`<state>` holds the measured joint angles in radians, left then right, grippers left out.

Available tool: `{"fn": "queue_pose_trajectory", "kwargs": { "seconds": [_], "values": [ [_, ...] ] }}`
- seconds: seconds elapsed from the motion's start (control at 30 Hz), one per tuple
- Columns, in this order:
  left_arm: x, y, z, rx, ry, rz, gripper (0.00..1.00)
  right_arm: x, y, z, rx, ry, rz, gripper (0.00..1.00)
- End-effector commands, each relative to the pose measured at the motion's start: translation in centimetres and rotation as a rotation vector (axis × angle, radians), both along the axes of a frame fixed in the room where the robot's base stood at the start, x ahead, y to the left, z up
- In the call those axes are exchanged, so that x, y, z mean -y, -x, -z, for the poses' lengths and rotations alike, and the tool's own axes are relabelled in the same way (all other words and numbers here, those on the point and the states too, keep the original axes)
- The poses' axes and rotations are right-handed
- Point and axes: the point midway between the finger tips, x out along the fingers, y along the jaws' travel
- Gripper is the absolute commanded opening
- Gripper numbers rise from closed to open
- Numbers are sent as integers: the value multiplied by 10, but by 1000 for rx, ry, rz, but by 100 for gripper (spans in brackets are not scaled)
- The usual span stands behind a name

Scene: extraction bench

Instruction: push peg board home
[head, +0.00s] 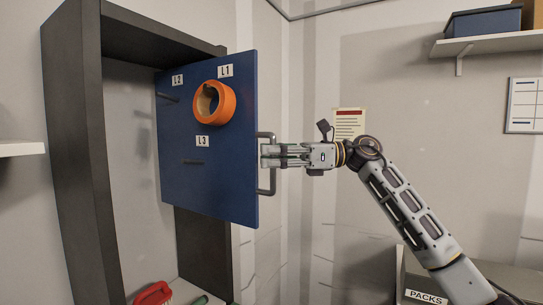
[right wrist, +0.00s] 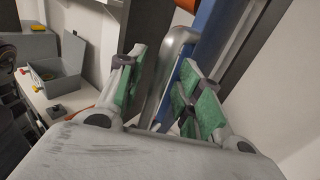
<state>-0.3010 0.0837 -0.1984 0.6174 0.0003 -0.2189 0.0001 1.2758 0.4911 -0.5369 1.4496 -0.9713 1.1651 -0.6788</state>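The blue peg board (head: 225,170) stands swung or drawn out from a dark cabinet frame at the left. It carries labels L1, L2 and L3, thin pegs, and an orange ring (head: 228,104) hanging by L1. A grey bar handle (head: 272,184) is on its right edge. My right gripper (head: 265,155) is at this handle, coming from the right. In the right wrist view the green-padded fingers stand apart on either side of the handle (right wrist: 172,62), with a visible gap, so the gripper looks open around it. My left gripper does not show.
The dark cabinet frame (head: 82,150) stands behind and left of the board. A red brush-like item (head: 153,294) lies at the bottom. A box labelled PACKS (head: 426,297) is at lower right, and a shelf (head: 490,43) holds a blue box (head: 483,21).

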Motion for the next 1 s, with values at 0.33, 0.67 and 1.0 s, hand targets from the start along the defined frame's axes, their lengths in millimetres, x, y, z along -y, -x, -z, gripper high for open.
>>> {"fn": "queue_pose_trajectory", "kwargs": {
  "seconds": [0.33, 0.67, 1.0],
  "values": [
    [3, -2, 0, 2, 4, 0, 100, 25, -1, 0, -1, 0, 2, 35],
    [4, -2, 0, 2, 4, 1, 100, 73, -1, 1, -2, 0, 2, 35],
    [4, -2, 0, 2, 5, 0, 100, 112, -1, 1, -1, 0, 0, 35]
  ]
}}
